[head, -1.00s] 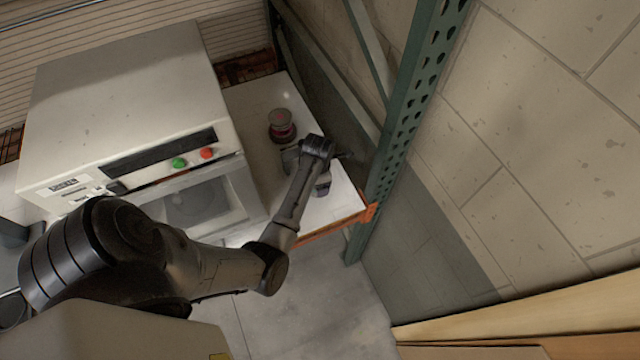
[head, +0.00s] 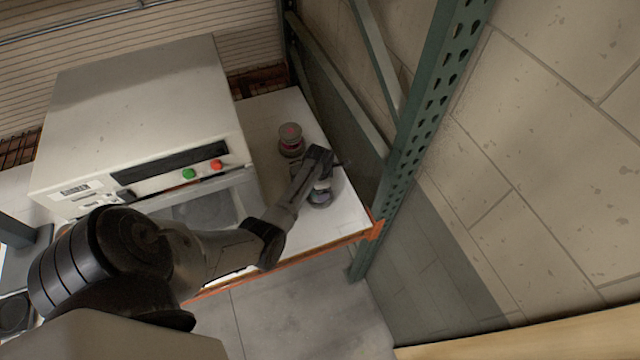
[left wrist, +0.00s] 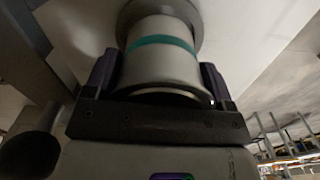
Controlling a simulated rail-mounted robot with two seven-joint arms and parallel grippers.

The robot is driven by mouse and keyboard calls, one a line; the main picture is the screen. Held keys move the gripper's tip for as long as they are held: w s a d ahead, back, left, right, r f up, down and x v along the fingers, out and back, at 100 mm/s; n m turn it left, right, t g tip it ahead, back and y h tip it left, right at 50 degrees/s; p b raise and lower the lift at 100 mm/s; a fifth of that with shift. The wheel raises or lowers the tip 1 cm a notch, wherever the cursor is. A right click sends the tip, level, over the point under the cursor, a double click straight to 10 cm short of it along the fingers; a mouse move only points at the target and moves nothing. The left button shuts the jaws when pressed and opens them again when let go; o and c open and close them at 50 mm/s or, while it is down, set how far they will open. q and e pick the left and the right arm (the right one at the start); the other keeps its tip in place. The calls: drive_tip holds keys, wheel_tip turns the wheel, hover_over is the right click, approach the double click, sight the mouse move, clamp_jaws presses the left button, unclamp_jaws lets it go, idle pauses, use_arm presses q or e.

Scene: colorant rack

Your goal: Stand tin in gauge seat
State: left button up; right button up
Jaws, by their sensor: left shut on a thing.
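My left gripper (left wrist: 160,100) is shut on a pale metal tin (left wrist: 165,65) with a teal band, one finger on each side. Beyond the tin's far end a dark grey round piece (left wrist: 190,18) shows against the white surface; I cannot tell whether they touch. In the head view my left wrist hides the fingers. A pale and dark round thing (head: 320,196) shows just below the wrist on the shelf side; whether it is the held tin or a seat is unclear.
The white shelf top (head: 345,218) has an orange front edge (head: 340,241). A large pale machine (head: 140,110) with green and red buttons stands at its left. A green perforated rack post (head: 415,130) rises close at its right.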

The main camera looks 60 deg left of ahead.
use_arm(q)
drive_tip(key=shift+f, duration=0.8)
drive_tip(key=shift+f, duration=0.15)
drive_tip(key=o, duration=0.9)
drive_tip(key=shift+c, duration=0.2)
